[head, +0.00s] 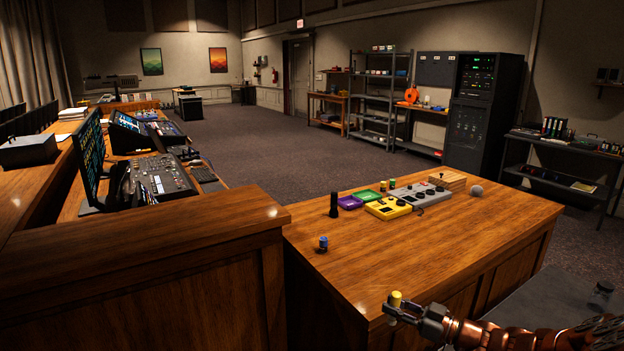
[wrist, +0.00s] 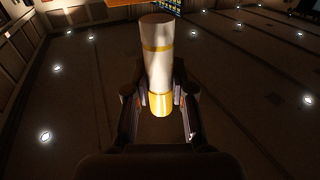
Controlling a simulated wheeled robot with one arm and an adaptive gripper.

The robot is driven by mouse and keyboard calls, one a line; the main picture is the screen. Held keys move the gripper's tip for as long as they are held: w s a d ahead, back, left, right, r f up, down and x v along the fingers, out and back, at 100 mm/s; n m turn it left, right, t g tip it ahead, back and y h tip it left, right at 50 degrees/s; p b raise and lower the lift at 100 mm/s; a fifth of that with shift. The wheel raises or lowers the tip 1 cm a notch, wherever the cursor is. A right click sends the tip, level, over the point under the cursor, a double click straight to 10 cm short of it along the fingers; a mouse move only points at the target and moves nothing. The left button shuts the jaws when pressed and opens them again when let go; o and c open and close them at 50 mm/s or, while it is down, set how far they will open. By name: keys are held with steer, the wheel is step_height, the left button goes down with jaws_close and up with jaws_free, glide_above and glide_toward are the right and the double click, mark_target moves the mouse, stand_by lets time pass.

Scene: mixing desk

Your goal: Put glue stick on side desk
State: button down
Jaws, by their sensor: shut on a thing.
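My gripper (head: 399,310) is shut on the glue stick (head: 395,298), a white cylinder with yellow bands. In the wrist view the glue stick (wrist: 158,45) stands lengthwise between the two fingers of my gripper (wrist: 159,90). In the head view its yellow end points up, and my gripper hides its lower part. The side desk, a wooden desk (head: 440,245), fills the middle right. My gripper overlaps its near front edge in the picture; I cannot tell whether it is above the top or in front of it.
A blue battery-like cylinder (head: 322,244) and a black upright cylinder (head: 334,205) stand on the desk's left part. A yellow box (head: 388,208), a grey pedal board (head: 420,194), a wooden box (head: 447,181) and a grey ball (head: 477,190) lie farther back. The desk's front and right are bare.

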steer(key=shift+s+d+f, duration=0.1)
steer(key=shift+d+f, duration=0.1)
steer(key=shift+d, duration=0.6)
steer(key=shift+s+d+f, duration=0.1)
steer(key=shift+d+f, duration=0.05)
steer(key=shift+d, duration=0.6)
steer(key=shift+s+d+f, duration=0.1)
steer(key=shift+d+f, duration=0.1)
steer(key=shift+d, duration=0.6)
